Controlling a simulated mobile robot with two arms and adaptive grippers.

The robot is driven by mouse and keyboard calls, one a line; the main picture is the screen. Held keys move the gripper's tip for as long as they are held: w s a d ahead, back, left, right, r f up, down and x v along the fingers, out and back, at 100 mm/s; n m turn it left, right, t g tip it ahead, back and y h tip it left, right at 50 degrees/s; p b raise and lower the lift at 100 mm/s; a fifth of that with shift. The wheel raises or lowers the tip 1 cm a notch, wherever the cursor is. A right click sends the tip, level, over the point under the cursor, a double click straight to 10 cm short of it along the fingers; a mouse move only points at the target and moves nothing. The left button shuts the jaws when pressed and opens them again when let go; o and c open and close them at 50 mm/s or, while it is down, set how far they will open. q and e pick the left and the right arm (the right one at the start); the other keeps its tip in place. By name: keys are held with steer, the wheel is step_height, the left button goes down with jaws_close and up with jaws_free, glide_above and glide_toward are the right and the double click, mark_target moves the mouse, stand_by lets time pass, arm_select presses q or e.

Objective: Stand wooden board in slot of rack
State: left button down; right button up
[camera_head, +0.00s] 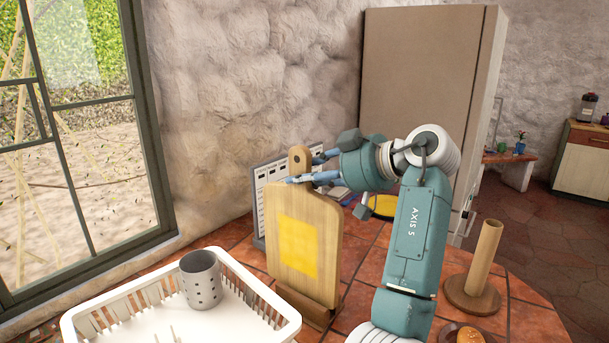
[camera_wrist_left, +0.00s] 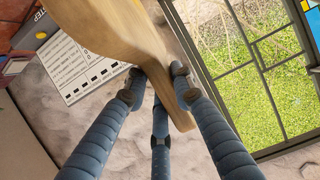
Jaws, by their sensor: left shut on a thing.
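The wooden board (camera_head: 295,238) is pale, with a yellow square on its face and a narrow handle with a hole at the top. It stands about upright on the counter, tilted slightly. My left gripper (camera_head: 308,169) is shut on the handle from the right. In the left wrist view, its blue fingers (camera_wrist_left: 155,92) close around the handle of the board (camera_wrist_left: 110,25). A dark wooden rack (camera_head: 306,309) shows at the board's lower edge. Its slot is hidden by the board, so I cannot tell whether the edge is inside it. My right gripper is out of view.
A white dish basket (camera_head: 262,283) with a grey perforated cup (camera_head: 201,279) stands at front left. A wooden roll holder (camera_head: 473,295) stands at right, with a bun (camera_head: 470,336) on a plate nearby. A white printed panel (camera_head: 259,200) is behind the board.

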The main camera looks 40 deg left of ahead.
mark_target(311, 188)
arm_select(q)
steer(key=shift+f+b, duration=0.9)
steer(key=shift+f, duration=0.55)
stand_by(0.4)
steer(key=c, duration=1.4)
jaws_free()
steer(key=shift+f, duration=0.15)
steer(key=v, duration=1.2)
steer(key=shift+d, duration=0.1)
